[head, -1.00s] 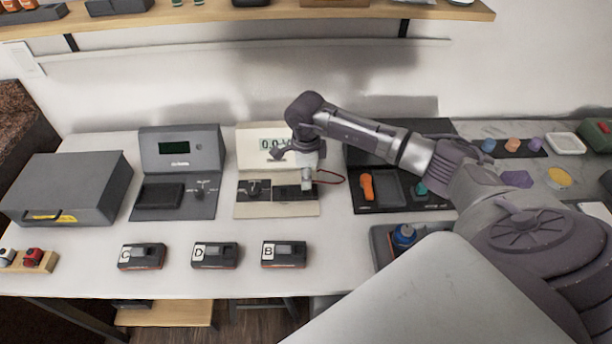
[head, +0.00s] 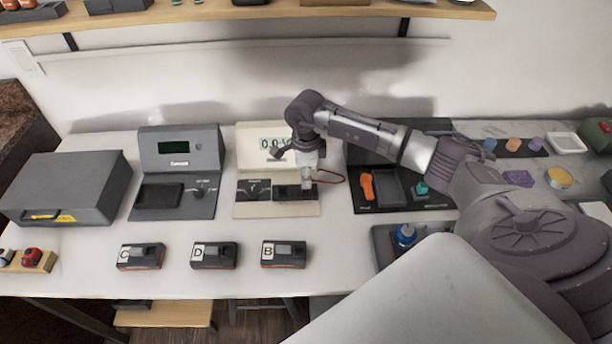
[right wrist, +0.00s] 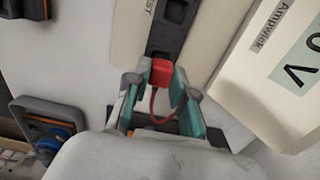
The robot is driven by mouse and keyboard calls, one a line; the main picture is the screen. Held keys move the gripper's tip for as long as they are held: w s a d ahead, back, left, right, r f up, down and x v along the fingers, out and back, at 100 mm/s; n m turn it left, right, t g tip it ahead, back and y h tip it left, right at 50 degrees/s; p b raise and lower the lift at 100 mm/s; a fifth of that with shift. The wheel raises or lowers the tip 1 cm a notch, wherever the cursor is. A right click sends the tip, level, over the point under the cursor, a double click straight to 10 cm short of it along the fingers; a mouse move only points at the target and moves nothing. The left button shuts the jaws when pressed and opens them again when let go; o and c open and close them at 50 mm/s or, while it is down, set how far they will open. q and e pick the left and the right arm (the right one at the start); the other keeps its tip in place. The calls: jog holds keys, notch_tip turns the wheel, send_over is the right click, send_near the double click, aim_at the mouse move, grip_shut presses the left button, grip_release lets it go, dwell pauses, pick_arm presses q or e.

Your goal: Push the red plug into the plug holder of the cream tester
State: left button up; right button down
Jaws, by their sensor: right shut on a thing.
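The cream tester (head: 275,210) stands at the middle of the bench with its display upright at the back. Its sloped display panel (right wrist: 265,70) shows at the right of the right wrist view. My right gripper (head: 307,184) is low over the right part of the tester's base. In the right wrist view it is shut on the red plug (right wrist: 161,70), with a finger on each side. The plug is at the near end of the tester's dark strip (right wrist: 172,28); I cannot tell how deep it sits in the holder. A red cable (head: 331,177) loops beside it. My left gripper is out of view.
Labelled meters, including B (head: 284,254), lie in front. A grey case (head: 65,185) is at far left. Bench between tester and meters is clear.

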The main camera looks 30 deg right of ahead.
jog(key=shift+f+b, duration=1.05)
dwell(1.8)
jog(key=c, duration=0.6)
grip_release()
jog(key=shift+r, duration=0.15)
jog(key=shift+r+p, duration=0.9)
jog(key=shift+r, duration=0.5)
jog(key=shift+r, duration=0.1)
jog(key=shift+r+p, duration=1.75)
jog(key=shift+r, duration=1.15)
